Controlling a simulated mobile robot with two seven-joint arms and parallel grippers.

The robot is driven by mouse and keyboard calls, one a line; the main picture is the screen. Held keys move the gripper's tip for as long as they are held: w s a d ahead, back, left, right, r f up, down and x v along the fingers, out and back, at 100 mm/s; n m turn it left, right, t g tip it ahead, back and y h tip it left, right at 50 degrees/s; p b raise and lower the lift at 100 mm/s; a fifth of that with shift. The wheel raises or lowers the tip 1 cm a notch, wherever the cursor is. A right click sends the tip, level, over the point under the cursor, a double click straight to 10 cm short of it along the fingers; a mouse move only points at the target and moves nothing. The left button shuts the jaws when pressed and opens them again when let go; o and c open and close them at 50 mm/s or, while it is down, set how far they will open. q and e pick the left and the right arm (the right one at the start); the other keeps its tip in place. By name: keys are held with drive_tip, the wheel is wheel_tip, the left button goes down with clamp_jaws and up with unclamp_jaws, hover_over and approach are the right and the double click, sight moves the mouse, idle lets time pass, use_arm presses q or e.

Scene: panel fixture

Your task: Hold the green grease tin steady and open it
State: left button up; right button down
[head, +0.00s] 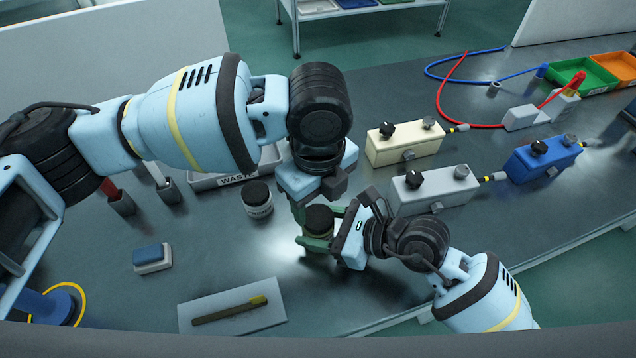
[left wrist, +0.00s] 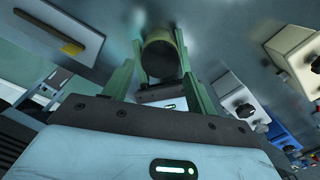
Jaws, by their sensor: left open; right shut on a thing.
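The green grease tin (head: 318,248) stands on the metal bench, with a dark lid (head: 319,217) on top. My right gripper (head: 320,238) is shut on the tin's body from the right, its green fingers on either side. My left gripper (head: 312,212) comes down from above and is open. In the left wrist view, the tin's round top (left wrist: 159,58) lies between the spread green fingers of my left gripper (left wrist: 158,50). I cannot tell whether they touch it. Part of the tin is hidden by the fingers.
A blue-and-white block (head: 152,258) and a brush on a white board (head: 275,313) lie front left. Cream, grey and blue boxes (head: 410,147) stand right.

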sight(318, 216)
use_arm(q)
drive_tip(key=shift+f, duration=1.8)
drive_tip(key=shift+c, duration=0.3)
drive_tip(key=c, duration=0.7)
drive_tip(key=n, duration=0.3)
drive_tip(key=shift+c, duration=0.3)
drive_tip(key=shift+r, duration=0.3)
drive_tip(key=shift+r, duration=0.75)
drive_tip(key=shift+r, duration=0.15)
